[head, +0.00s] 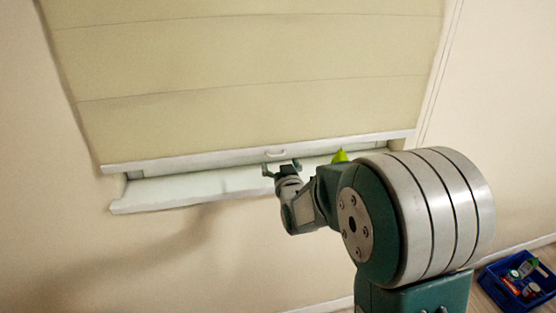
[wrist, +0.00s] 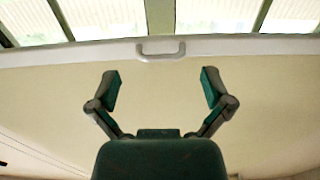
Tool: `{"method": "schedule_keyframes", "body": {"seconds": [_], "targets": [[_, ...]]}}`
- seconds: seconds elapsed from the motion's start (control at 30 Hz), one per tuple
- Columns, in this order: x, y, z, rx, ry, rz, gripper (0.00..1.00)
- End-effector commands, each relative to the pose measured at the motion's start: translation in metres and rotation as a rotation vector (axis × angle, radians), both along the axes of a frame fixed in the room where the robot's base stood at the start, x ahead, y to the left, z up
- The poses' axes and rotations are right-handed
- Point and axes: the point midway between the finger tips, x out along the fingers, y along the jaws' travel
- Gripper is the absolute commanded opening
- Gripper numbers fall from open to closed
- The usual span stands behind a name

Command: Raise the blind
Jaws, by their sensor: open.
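The beige blind (head: 250,80) hangs over a window and is lowered almost to the white sill (head: 190,190). Its white bottom bar (head: 180,161) carries a small white handle (head: 276,153) near the middle. In the wrist view the handle (wrist: 160,48) is beyond the fingertips and roughly centred between them. My gripper (head: 282,168) is just below the handle in the head view. In the wrist view my gripper (wrist: 160,85) is open, with nothing between its fingers. The fingers look apart from the handle.
A yellow-green object (head: 340,156) shows behind my arm near the sill. A blue crate (head: 518,282) with several small items stands on the floor at lower right. A cord (head: 440,70) hangs along the blind's right side. The wall left of the window is clear.

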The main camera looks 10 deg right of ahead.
Motion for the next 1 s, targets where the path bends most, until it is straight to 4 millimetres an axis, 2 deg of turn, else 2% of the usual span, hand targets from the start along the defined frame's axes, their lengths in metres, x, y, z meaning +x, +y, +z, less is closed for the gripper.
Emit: {"method": "schedule_keyframes", "body": {"seconds": [0.1,0.2,0.47,0.5,0.57,0.6,0.63,0.67,0.87,1.0], "targets": [[0.013,0.0,0.0,0.0,-0.001,0.0,1.0],[0.018,0.001,0.0,0.0,-0.001,0.0,1.0],[0.019,0.001,0.0,0.0,-0.001,0.0,1.0],[0.019,0.001,0.0,0.0,-0.001,0.0,0.82],[0.019,0.001,0.0,0.0,-0.001,0.0,0.55],[0.019,0.001,0.0,0.0,-0.001,0.0,0.38],[0.019,0.001,0.0,0.0,-0.001,0.001,0.24],[0.019,0.001,0.0,-0.001,-0.001,0.001,0.16],[0.019,0.001,0.002,-0.001,-0.002,0.001,0.16],[0.019,0.001,0.012,-0.001,-0.005,0.002,0.16]]}}
